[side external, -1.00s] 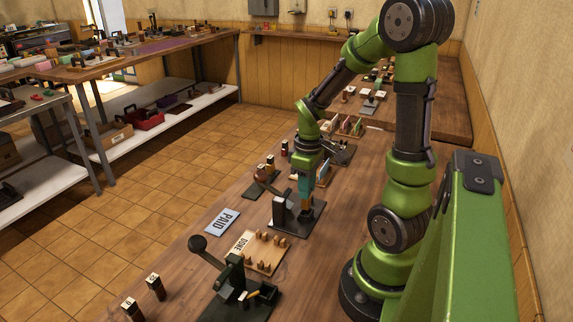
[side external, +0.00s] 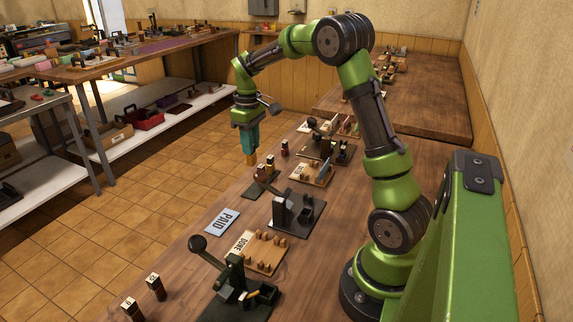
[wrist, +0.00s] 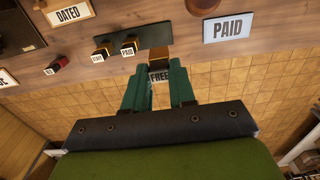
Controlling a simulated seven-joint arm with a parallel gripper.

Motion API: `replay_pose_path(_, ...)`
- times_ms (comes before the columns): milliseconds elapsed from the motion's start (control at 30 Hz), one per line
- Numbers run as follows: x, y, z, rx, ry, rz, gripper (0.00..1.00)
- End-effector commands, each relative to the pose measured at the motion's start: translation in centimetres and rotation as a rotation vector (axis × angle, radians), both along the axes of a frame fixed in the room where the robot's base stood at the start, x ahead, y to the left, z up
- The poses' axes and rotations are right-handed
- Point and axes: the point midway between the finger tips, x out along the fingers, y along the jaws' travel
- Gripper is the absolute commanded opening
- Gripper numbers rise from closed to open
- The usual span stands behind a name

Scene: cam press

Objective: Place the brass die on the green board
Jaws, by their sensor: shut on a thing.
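My gripper (side external: 248,150) is shut on a brass-coloured block, the brass die (side external: 251,159), which hangs below the fingertips just off the table's left edge. In the wrist view the teal fingers (wrist: 158,88) close on it, its brown end (wrist: 158,55) showing past them, with a label reading FREE between the fingers. A dark board (side external: 256,186) lies on the table just nearer the camera than the gripper; it also shows in the wrist view (wrist: 146,33). I cannot tell whether it is green.
A PAID sign (side external: 222,221) lies along the table edge. A dark press (side external: 298,210), a DONE rack (side external: 262,250) and a dark green press (side external: 240,290) stand nearer the camera. Tiled floor lies beyond the table's left edge.

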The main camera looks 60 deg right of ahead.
Motion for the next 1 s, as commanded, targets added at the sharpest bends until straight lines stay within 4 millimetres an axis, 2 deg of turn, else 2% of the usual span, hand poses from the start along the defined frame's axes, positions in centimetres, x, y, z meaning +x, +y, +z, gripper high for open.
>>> replay_pose_path(100, 0.7, 0.0, -1.4, 0.002, 0.004, 0.0, 0.0)
replay_pose_path(300, 0.7, 0.0, -5.1, 0.002, 0.003, -0.002, 0.0)
replay_pose_path(467, 0.7, 0.0, -6.6, 0.001, 0.001, 0.0, 0.0)
replay_pose_path(700, 0.6, 0.0, -9.8, 0.001, 0.002, 0.0, 0.0)
replay_pose_path(1000, 0.7, 0.0, -10.1, 0.0, -0.001, 0.0, 0.0)
